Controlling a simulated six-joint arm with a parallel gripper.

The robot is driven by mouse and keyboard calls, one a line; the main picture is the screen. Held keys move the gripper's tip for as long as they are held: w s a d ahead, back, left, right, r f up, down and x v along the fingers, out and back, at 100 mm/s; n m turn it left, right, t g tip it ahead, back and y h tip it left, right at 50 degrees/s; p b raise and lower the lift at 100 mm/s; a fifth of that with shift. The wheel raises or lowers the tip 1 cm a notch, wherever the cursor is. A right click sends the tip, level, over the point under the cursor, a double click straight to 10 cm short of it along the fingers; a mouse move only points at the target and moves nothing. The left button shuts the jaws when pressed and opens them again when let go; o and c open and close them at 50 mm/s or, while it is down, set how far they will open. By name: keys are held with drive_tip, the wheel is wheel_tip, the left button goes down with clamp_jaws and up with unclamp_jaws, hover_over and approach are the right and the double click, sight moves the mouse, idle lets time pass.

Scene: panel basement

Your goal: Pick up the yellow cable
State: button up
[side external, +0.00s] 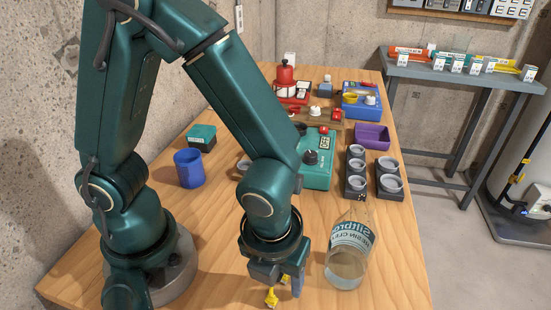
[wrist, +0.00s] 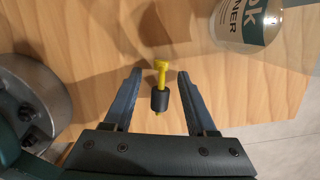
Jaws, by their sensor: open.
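The yellow cable (wrist: 161,71) shows in the wrist view as a short yellow piece with a black cylindrical part around its middle. It lies between the two fingers of my gripper (wrist: 159,76), with a gap on each side. In the side view the yellow cable (side external: 271,297) shows below my gripper (side external: 283,285), near the front of the wooden table. My gripper is open, pointing down, and holds nothing. The fingers partly hide the cable in the side view.
A clear labelled bottle (side external: 349,250) stands close to the right of my gripper. A blue cup (side external: 189,169), a green device (side external: 318,172), dark holders with grey cups (side external: 389,180) and a purple bin (side external: 372,137) stand farther back. Bare wood (side external: 225,250) lies left of my gripper.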

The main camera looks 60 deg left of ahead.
clamp_jaws()
idle(0.3)
